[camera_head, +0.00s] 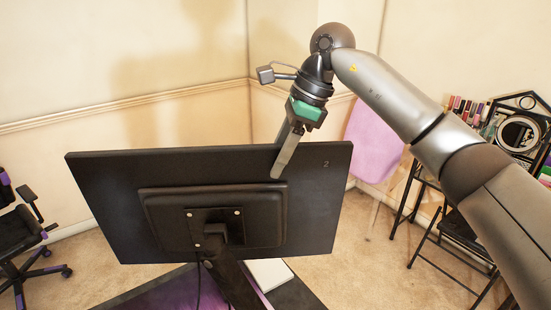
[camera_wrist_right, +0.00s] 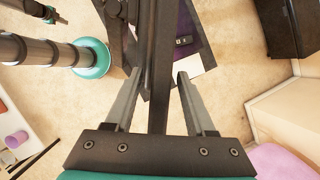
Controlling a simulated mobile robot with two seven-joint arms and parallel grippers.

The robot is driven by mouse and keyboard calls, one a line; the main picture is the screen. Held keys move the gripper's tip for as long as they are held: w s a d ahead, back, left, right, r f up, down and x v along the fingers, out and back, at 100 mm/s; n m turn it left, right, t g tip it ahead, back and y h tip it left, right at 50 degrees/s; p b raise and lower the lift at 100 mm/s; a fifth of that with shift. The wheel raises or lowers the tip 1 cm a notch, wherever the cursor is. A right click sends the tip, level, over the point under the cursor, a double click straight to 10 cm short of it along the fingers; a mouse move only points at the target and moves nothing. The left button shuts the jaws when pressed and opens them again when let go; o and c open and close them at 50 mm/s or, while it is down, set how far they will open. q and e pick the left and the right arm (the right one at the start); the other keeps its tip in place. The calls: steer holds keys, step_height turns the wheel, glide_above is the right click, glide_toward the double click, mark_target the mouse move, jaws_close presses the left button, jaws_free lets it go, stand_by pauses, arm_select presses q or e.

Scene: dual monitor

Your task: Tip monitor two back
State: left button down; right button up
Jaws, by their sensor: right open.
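Monitor two (camera_head: 110,195) shows its black back in the head view, with a small "2" near its upper right corner. It stands on a dark stand (camera_head: 232,280), joined at a plate with several screws. My right gripper (camera_head: 278,165) is at the monitor's top edge, right of its middle. One finger lies over the back; the other is mostly hidden behind the panel. In the right wrist view the monitor's edge (camera_wrist_right: 161,70) runs between the two spread fingers (camera_wrist_right: 160,76), with a gap visible on both sides. The screen side is hidden. I do not make out my left gripper.
A desk with a dark and purple top (camera_head: 160,292) lies below, with a white item (camera_head: 270,273) on it. An office chair (camera_head: 22,240) stands left. At right are a pink chair back (camera_head: 373,140) and a black stand with a mirror (camera_head: 518,133).

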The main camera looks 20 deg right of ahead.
steer(key=shift+a+f, duration=0.25)
steer(key=shift+f, duration=0.4)
jaws_close()
steer(key=shift+w, duration=0.1)
stand_by(0.9)
